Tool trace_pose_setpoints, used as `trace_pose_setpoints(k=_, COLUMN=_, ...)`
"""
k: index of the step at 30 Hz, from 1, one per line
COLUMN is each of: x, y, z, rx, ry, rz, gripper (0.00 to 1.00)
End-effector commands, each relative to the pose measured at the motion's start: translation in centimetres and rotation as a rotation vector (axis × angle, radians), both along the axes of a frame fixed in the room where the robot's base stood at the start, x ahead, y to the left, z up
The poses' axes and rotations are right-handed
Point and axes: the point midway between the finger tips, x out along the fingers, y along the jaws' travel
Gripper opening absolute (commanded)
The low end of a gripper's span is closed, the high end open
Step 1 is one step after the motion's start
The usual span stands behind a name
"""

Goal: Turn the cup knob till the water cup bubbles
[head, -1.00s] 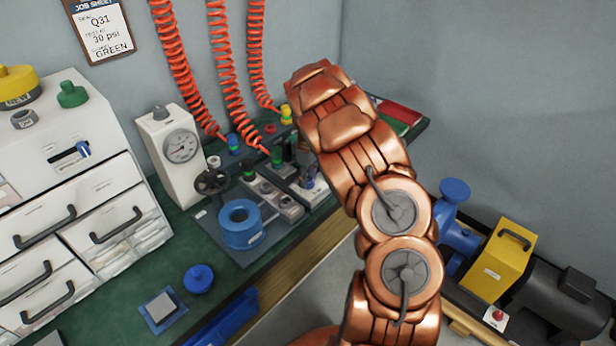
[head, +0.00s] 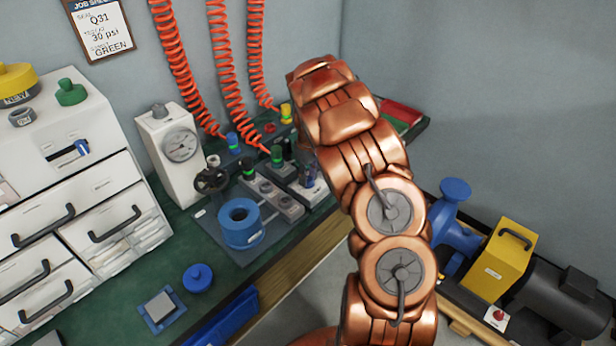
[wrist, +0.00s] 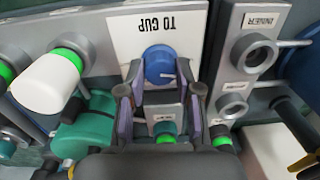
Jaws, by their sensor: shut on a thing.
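The cup knob (wrist: 160,62) is a round blue knob beside a white label reading "TO CUP" in the wrist view. My gripper (wrist: 165,82) has one finger at each side of this knob and is shut on it. The knob's face shows between the fingertips. In the head view my copper arm reaches over the back of the green bench and hides most of the gripper and knob. I cannot make out the water cup or any bubbles in either view.
Green-ringed fittings (wrist: 65,60) and grey ports (wrist: 252,52) sit close on both sides of my gripper. In the head view, a gauge box (head: 178,150), a blue ring (head: 239,222) and orange coiled hoses (head: 228,80) stand left of my arm.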

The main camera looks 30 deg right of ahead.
Motion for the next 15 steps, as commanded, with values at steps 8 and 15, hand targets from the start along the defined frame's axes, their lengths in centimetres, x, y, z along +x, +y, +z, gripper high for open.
trace_pose_setpoints(k=8, x=0.00, y=0.15, z=-0.12, rx=0.002, ry=0.002, rz=-0.257, gripper=0.00)
trace_pose_setpoints(k=15, x=-0.04, y=0.06, z=-0.11, rx=0.001, ry=0.000, rz=-0.478, gripper=0.00)
